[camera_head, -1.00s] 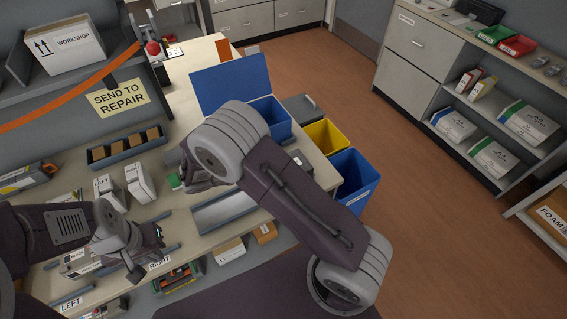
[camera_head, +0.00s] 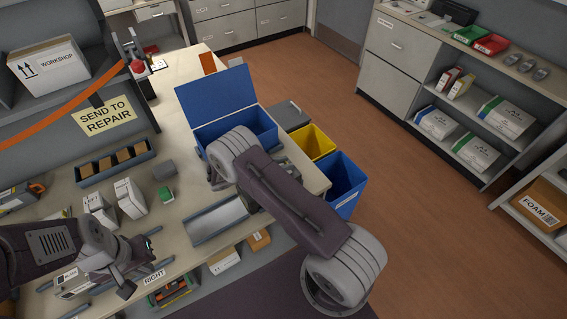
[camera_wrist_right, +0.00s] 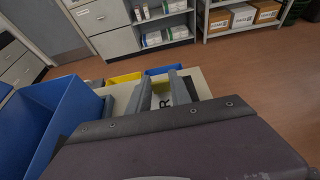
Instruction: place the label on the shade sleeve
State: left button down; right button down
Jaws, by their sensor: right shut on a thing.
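My right gripper shows in the right wrist view (camera_wrist_right: 161,80). Its fingers are shut on a small pale piece with a dark letter R (camera_wrist_right: 165,102); I cannot tell for sure that it is the label. In the head view my right arm hides this gripper beside the blue bin. My left gripper (camera_head: 138,264) is low over the front left of the bench, its fingers apart and nothing seen between them. Two white upright boxes (camera_head: 131,198) stand on the bench behind it. I cannot make out which thing is the shade sleeve.
An open blue bin (camera_head: 262,128) stands on the bench by my right arm. A grey tray (camera_head: 197,238) lies in front. A dark parts tray (camera_head: 92,178) is at the back. Yellow (camera_head: 322,146) and blue (camera_head: 350,172) bins stand past the bench end. The floor right is clear.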

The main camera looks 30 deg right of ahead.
jog(key=shift+f, duration=0.2)
jog(key=c, duration=1.6)
grip_release()
jog(key=o, duration=0.4)
jog(key=shift+o, duration=0.2)
